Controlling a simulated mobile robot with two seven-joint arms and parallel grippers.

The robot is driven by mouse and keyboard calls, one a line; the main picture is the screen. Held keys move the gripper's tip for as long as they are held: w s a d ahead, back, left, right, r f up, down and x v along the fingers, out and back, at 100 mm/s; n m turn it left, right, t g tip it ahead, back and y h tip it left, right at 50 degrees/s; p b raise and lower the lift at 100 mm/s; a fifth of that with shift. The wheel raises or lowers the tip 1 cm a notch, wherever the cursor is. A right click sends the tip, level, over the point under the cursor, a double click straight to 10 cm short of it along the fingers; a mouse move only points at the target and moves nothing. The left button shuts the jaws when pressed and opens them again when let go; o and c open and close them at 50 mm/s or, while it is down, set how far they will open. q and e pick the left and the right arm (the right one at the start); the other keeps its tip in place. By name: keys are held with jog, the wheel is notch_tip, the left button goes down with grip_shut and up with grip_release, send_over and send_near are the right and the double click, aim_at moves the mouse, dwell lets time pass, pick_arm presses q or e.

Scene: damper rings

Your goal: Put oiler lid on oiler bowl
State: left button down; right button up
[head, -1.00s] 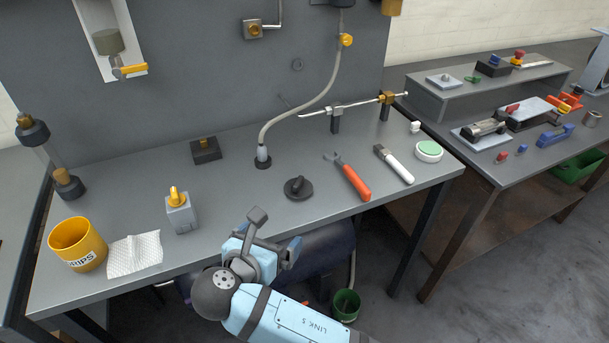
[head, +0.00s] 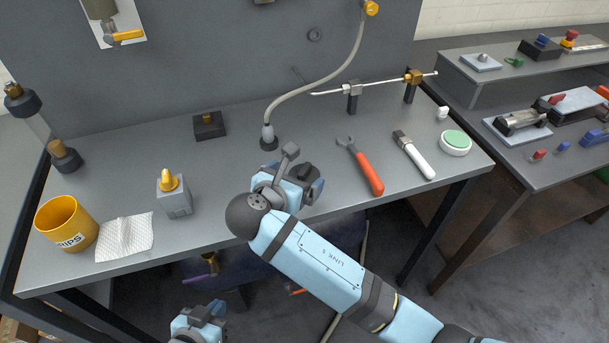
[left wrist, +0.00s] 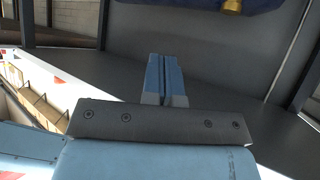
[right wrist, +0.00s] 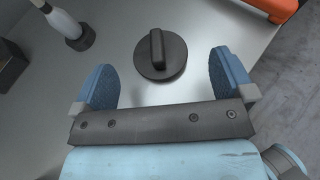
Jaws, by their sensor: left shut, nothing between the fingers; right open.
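The oiler lid, a dark round disc with a raised bar handle (right wrist: 160,54), lies flat on the bench in the right wrist view. My right gripper (head: 293,184) is open above the bench, its blue-padded fingers apart on either side of the lid's near edge; no contact shows. My left gripper (head: 210,312) is shut and empty, low in front of the bench.
An orange-handled wrench (head: 361,167), a white-handled brush (head: 414,156) and a green-topped round tin (head: 455,143) lie to the right. A hose fitting (head: 268,138) stands behind. A grey block with yellow knob (head: 175,196), cloth (head: 125,237) and yellow cup (head: 66,224) are left.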

aim_at(303, 170)
jog(key=b+x, duration=0.1)
jog(key=x, duration=0.4)
jog(key=shift+w+f, duration=0.2)
jog(key=shift+w, duration=0.2)
jog(key=c, duration=0.9)
jog(key=shift+r, duration=0.1)
jog(key=shift+c, duration=0.2)
